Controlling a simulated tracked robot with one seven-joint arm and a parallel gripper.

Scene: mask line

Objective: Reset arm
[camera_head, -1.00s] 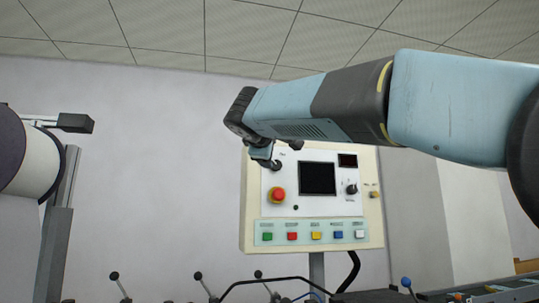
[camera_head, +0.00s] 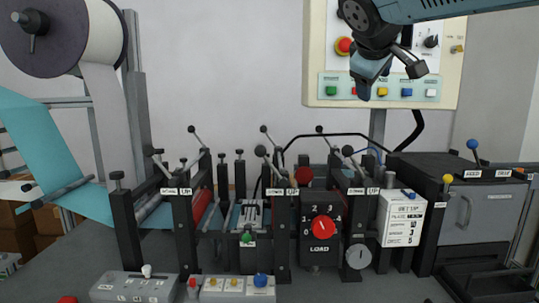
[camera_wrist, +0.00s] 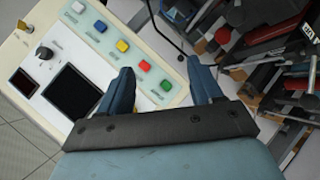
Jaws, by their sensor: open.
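My gripper (camera_head: 391,80) is at the upper right of the head view, in front of the lower part of a cream control panel (camera_head: 313,60). Its two blue fingers are apart and empty. In the wrist view my gripper (camera_wrist: 161,72) shows spread fingers with nothing between them. The panel (camera_wrist: 22,68) lies tilted at the left there, with its dark screen (camera_wrist: 70,93) and coloured buttons. I cannot tell whether a finger touches the panel. My arm (camera_head: 440,10) comes in from the upper right.
Below stands a mask line machine with several upright levers, a red LOAD dial (camera_head: 322,228) and a white SETUP card (camera_head: 404,220). A large roll (camera_head: 50,32) is at the upper left. A red emergency button (camera_head: 344,46) sits on the panel. The wall between is bare.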

